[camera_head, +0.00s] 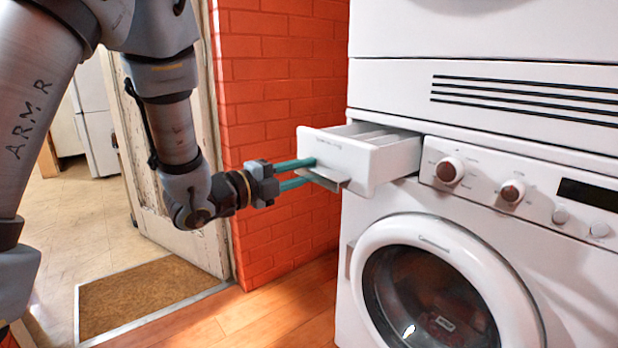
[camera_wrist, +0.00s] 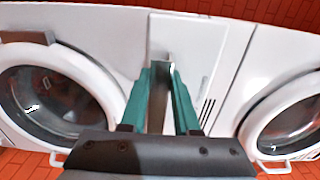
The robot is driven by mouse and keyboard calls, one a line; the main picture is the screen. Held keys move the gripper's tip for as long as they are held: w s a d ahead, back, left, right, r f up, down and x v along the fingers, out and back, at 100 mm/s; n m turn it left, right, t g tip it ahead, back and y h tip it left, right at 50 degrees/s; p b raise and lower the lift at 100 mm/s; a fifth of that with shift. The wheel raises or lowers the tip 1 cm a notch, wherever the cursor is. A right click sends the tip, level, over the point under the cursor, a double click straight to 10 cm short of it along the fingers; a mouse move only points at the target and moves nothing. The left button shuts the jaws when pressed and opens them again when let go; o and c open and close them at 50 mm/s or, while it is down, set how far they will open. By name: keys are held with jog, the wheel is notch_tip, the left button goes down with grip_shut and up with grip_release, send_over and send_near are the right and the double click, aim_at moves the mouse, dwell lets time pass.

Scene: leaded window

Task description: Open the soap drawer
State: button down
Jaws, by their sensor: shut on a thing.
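The white soap drawer (camera_head: 362,156) sticks well out of the upper left front of the washing machine (camera_head: 400,206). Its open top shows inner compartments. A metal handle (camera_head: 328,179) is on the lower part of the drawer front. My gripper (camera_head: 312,170) has teal fingers and comes from the left, shut on this handle. In the wrist view the handle (camera_wrist: 162,75) shows as a metal piece between the fingertips, and the drawer front lies just beyond it. The exact contact of the fingers on the handle is partly hidden.
A control panel with knobs (camera_head: 449,170) is right of the drawer, and a round door (camera_head: 440,290) is below. A white stacked unit (camera_head: 480,90) stands above. A red brick wall (camera_head: 275,90) is behind my gripper. An open doorway with a brown mat (camera_head: 150,300) is left.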

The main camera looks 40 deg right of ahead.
jog(key=shift+a+f, duration=0.45)
jog(key=shift+a, duration=0.2)
jog(key=c, duration=1)
grip_release()
jog(key=shift+o, duration=1.4)
jog(key=shift+d+r, duration=0.1)
jog(key=shift+r, duration=0.15)
jog(key=a, duration=1)
jog(key=shift+w+a, duration=0.3)
jog(key=shift+a, duration=0.1)
jog(key=shift+w, duration=0.1)
